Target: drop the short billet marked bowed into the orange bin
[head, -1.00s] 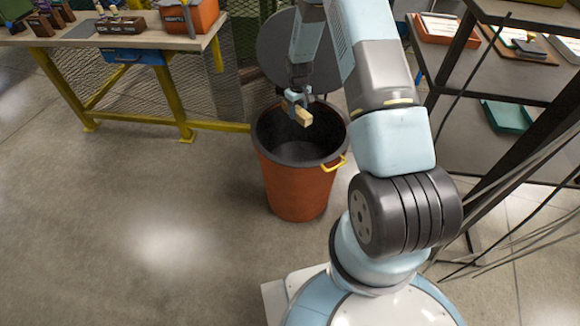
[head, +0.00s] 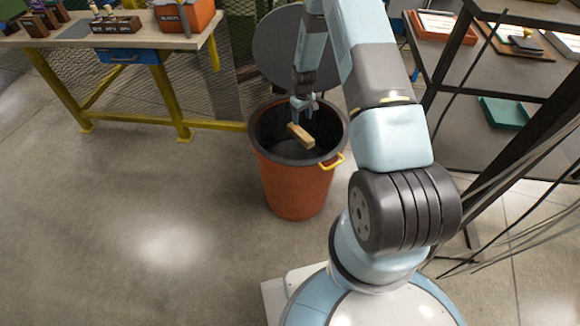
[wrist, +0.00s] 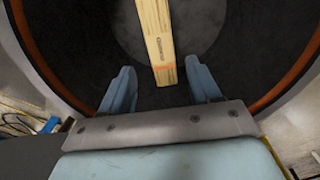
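The short wooden billet (head: 301,136) is in the air at the mouth of the orange bin (head: 297,190), below my gripper (head: 303,106) and apart from it. In the wrist view the pale billet (wrist: 156,38) shows small dark lettering too small to read and an orange line near its end. There my gripper (wrist: 159,78) is open, its two blue fingers wide apart with a gap on both sides of the billet. The bin's dark inside and orange rim surround the billet in that view.
A workbench (head: 140,43) with yellow legs stands at the upper left, holding an orange box (head: 192,14) and tool racks. A dark shelf unit (head: 455,75) with trays is at the right. The bin has a yellow handle (head: 335,162). Floor left of the bin is clear.

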